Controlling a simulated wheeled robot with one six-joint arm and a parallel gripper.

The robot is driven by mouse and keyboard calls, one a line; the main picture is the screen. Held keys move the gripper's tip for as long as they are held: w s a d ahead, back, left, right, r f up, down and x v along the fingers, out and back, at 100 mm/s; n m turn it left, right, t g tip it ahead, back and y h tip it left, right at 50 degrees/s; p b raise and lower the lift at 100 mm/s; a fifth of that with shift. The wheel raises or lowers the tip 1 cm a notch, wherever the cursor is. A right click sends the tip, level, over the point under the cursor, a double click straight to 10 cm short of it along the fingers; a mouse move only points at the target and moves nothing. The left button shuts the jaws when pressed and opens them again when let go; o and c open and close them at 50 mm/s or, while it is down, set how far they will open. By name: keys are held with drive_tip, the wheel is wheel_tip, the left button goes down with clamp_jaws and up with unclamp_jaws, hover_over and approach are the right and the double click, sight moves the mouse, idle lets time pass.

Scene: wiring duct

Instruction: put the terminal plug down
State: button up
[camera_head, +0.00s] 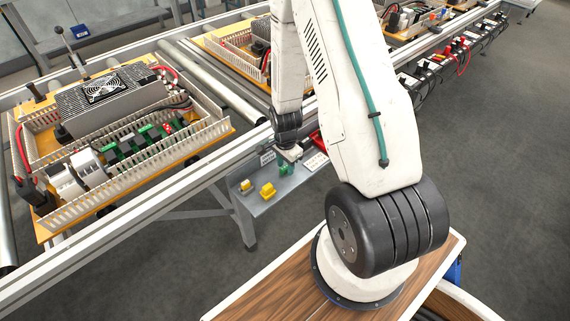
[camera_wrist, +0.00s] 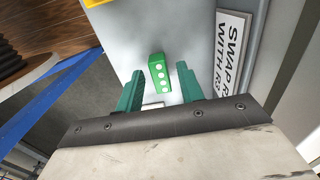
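A green terminal plug (camera_wrist: 159,75) with a row of white round spots shows in the wrist view, on or just above a grey shelf (camera_wrist: 198,35). My gripper (camera_wrist: 160,70) has its two green fingers apart, one on each side of the plug, with a visible gap on both sides. In the head view my gripper (camera_head: 286,168) hangs low over the grey shelf (camera_head: 272,205), and the plug cannot be told apart from the green fingers there. Whether the plug's underside touches the shelf is not clear.
Yellow blocks (camera_head: 267,190) sit on the shelf left of my gripper. A white sign (camera_wrist: 232,50) with black letters lies at the right in the wrist view. The conveyor rail (camera_head: 190,184) runs beside the shelf, carrying a wiring panel (camera_head: 133,188) at left.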

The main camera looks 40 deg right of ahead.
wheel_tip(320, 180, up, 12)
wheel_tip(320, 180, up, 10)
drive_tip(key=n, duration=0.3)
hover_over(285, 167)
drive_tip(key=a, duration=0.3)
drive_tip(key=s+a+r+n, duration=0.5)
drive_tip(key=r, duration=0.5)
drive_tip(key=s+a+r+n, duration=0.3)
drive_tip(key=s+r+n, duration=0.1)
drive_tip(key=s, duration=0.3)
drive_tip(key=s+a+r+n+t, duration=0.1)
drive_tip(key=s+a+r+n, duration=0.2)
drive_tip(key=s+r+n, duration=0.2)
drive_tip(key=s+r, duration=0.2)
drive_tip(key=s, duration=0.1)
drive_tip(key=shift+s+a+n, duration=0.3)
